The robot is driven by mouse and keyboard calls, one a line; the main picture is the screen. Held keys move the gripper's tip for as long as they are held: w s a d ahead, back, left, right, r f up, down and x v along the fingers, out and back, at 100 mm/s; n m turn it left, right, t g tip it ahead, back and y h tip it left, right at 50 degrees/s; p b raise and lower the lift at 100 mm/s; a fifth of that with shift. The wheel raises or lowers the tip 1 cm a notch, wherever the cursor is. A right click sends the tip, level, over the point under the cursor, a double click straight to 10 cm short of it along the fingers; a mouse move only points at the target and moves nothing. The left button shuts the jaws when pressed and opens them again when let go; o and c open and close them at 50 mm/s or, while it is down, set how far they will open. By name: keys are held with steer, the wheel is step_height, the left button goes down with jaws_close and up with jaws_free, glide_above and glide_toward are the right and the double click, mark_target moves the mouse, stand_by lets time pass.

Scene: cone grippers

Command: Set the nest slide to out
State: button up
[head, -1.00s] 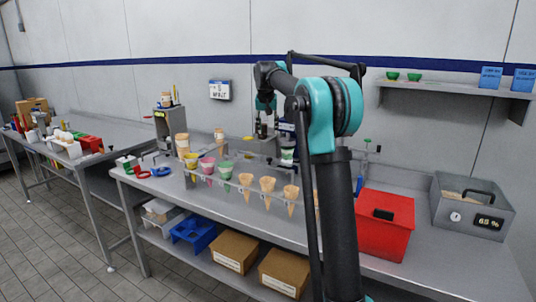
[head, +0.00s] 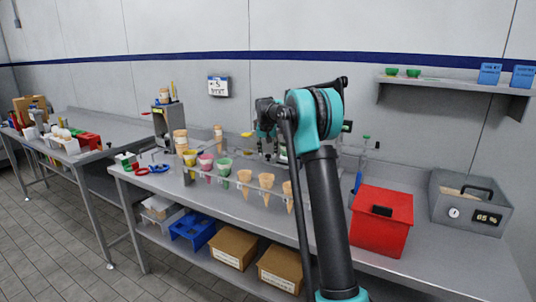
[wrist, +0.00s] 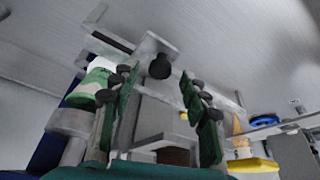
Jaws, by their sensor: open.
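In the wrist view, my gripper (wrist: 159,76) is open, with its two green-padded fingers apart. A black round knob (wrist: 160,66) on a grey metal plate (wrist: 152,43) shows between and just beyond the fingertips; it looks like part of the nest slide, but I cannot tell for sure. No contact between fingers and knob is visible. A white-and-green cylinder (wrist: 92,82) is close beside the left finger, partly hidden by it. In the head view, my arm covers most of the bench device and the gripper's fingers, so the slide cannot be made out there.
A red box (head: 381,222) and a grey box with a dial (head: 470,203) stand to the right. A wall shelf (head: 450,85) is above. The bench between the red and grey boxes has little room.

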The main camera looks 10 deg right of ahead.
steer(key=shift+w+f, duration=0.25)
steer(key=shift+f, duration=0.4)
steer(key=shift+c, duration=0.5)
jaws_close()
